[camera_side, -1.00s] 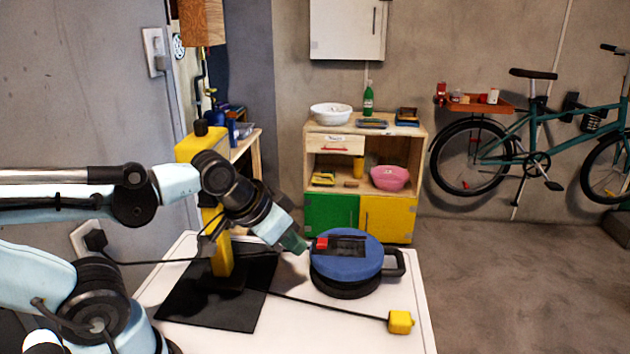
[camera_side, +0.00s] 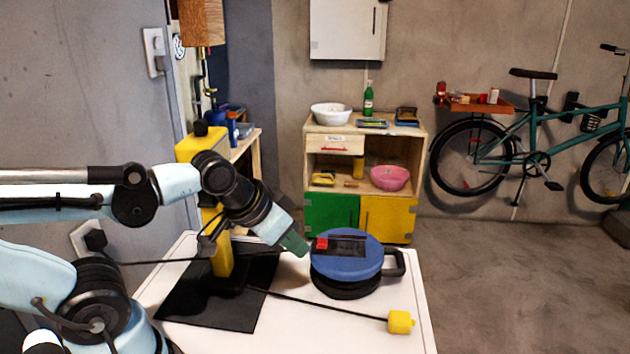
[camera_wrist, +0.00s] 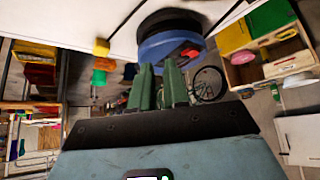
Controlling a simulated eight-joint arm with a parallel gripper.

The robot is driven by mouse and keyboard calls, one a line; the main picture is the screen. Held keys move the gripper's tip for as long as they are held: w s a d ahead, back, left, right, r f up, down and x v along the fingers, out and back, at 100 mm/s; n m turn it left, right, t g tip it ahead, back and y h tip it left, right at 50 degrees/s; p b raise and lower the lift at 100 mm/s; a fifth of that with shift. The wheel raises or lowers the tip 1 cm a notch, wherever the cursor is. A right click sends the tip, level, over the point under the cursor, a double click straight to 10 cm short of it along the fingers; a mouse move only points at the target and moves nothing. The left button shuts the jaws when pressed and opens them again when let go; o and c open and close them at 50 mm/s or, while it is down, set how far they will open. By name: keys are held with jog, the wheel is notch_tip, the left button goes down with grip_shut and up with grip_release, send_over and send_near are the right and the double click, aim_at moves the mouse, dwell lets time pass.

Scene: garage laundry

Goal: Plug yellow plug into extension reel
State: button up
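The yellow plug (camera_side: 400,322) lies on the white table near its front right corner, with a black cable running left from it. It also shows in the wrist view (camera_wrist: 101,47), left of the fingers. The blue extension reel (camera_side: 345,262) lies on the table, with a dark panel and a red part on top. It shows in the wrist view (camera_wrist: 168,45) just beyond the fingertips. My gripper (camera_side: 304,253) is at the reel's left side, away from the plug. Its green fingers (camera_wrist: 158,67) stand apart with nothing between them. I cannot tell whether they touch the reel.
A yellow post (camera_side: 222,255) stands on a black mat (camera_side: 215,300) at the table's left. The reel's black handle (camera_side: 396,262) sticks out to the right. The black cable crosses the table from the post to the plug. The white table (camera_side: 290,333) is clear in front of the reel.

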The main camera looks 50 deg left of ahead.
jog(key=o, duration=0.9)
jog(key=shift+o, duration=0.2)
jog(key=shift+w, duration=0.1)
jog(key=w+d+f+m+g+h, duration=0.1)
jog(key=w+d+m+g+h, duration=0.1)
jog(key=w+d+m+g, duration=0.3)
jog(key=w+d+m, duration=0.4)
jog(key=w+d, duration=0.1)
jog(key=d, duration=0.2)
jog(key=shift+w+d+f, duration=0.2)
jog(key=shift+d+f, duration=0.05)
send_over(393, 316)
notch_tip(393, 316, down, 6)
jog(key=shift+f, duration=0.3)
